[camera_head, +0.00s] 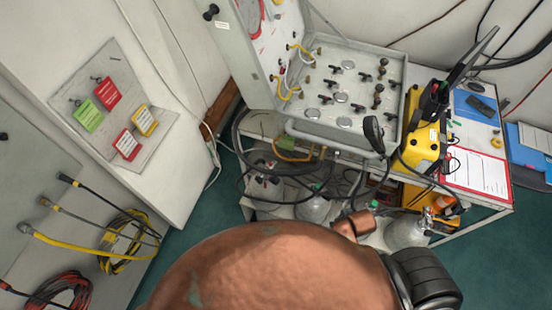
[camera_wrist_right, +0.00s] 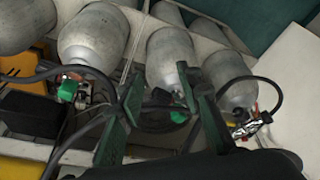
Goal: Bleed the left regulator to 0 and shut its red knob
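Grey gas cylinders stand under the panel bench. In the right wrist view one cylinder (camera_wrist_right: 228,80) at the right ends near a metal fitting (camera_wrist_right: 250,125) with small red and yellow parts; I cannot tell if this is the left regulator. Its gauge reading and a red knob cannot be made out. Two more cylinders (camera_wrist_right: 173,55) (camera_wrist_right: 95,38) lie to its left, with green knobs (camera_wrist_right: 67,90) (camera_wrist_right: 180,115) near their necks. My right gripper (camera_wrist_right: 160,82) is open and empty, its dark green fingers among the cylinder necks and hoses. My left gripper is out of view.
The open grey air panel (camera_head: 345,85) with several valves and gauges sits on the bench. A yellow case (camera_head: 425,135) and clipboard paper (camera_head: 477,172) are to its right. Black hoses loop below the panel. Hoses hang on the left wall cabinet (camera_head: 115,240).

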